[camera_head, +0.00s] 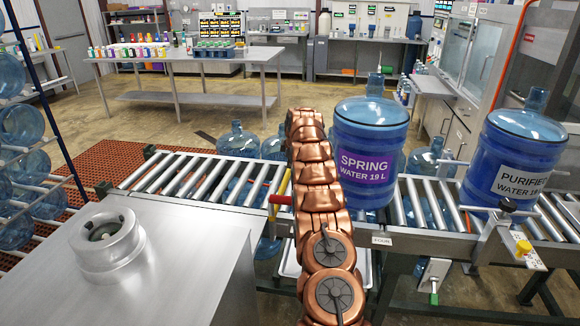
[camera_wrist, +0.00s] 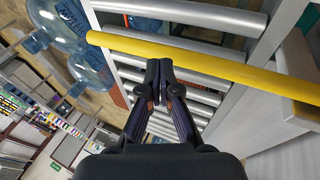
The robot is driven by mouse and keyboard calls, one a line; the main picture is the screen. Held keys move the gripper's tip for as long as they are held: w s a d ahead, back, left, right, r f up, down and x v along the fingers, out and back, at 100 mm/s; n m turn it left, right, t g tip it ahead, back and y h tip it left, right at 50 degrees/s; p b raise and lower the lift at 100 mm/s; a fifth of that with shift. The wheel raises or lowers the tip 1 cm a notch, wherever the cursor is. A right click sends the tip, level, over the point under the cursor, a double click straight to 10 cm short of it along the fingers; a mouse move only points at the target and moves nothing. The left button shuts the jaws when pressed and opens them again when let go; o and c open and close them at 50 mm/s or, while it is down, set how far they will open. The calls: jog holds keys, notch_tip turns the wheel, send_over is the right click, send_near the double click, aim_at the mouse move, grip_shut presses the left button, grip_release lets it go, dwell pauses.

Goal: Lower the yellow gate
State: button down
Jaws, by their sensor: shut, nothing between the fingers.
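The yellow gate (camera_wrist: 215,66) is a long yellow bar crossing the rollers in the wrist view, slanting from upper left to right. In the head view only a short yellow piece of it (camera_head: 283,184) shows, just left of my copper arm, beside a red part. My gripper (camera_wrist: 159,72) is shut and empty, its fingertips pointing at the bar and appearing just short of it. I cannot tell whether they touch it. In the head view my arm hides the gripper and most of the gate.
The roller conveyor (camera_head: 195,176) runs across the view. A spring water jug (camera_head: 370,145) stands just right of my arm, and a purified water jug (camera_head: 512,160) farther right. A steel counter (camera_head: 190,265) with a round fixture (camera_head: 107,240) is at the front left. More jugs stand behind the conveyor.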

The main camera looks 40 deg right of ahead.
jog(key=v, duration=1)
jog(key=shift+w, duration=0.15)
jog(key=s+a+r+m+g+y, duration=0.1)
jog(key=a+r, duration=0.1)
jog(key=a, duration=0.7)
jog(key=s+a+r+m, duration=0.1)
jog(key=s+a+r, duration=0.15)
jog(key=a, duration=0.65)
jog(key=s+a+r+m+g+y, duration=0.1)
jog(key=s+a, duration=0.4)
jog(key=a, duration=0.4)
jog(key=s+a+r+m+g+y, duration=0.1)
jog(key=s+a, duration=0.4)
jog(key=a, duration=0.4)
jog(key=s+a+f+m+g, duration=0.1)
jog(key=s+a, duration=0.4)
jog(key=s, duration=0.5)
jog(key=s+a+f+m+g, duration=0.1)
jog(key=s+a+f, duration=0.2)
jog(key=s, duration=0.8)
jog(key=s+a+f+m+g, duration=0.1)
jog(key=s+a+f, duration=0.2)
jog(key=s+a, duration=0.4)
jog(key=s, duration=0.4)
jog(key=shift+a, duration=0.3)
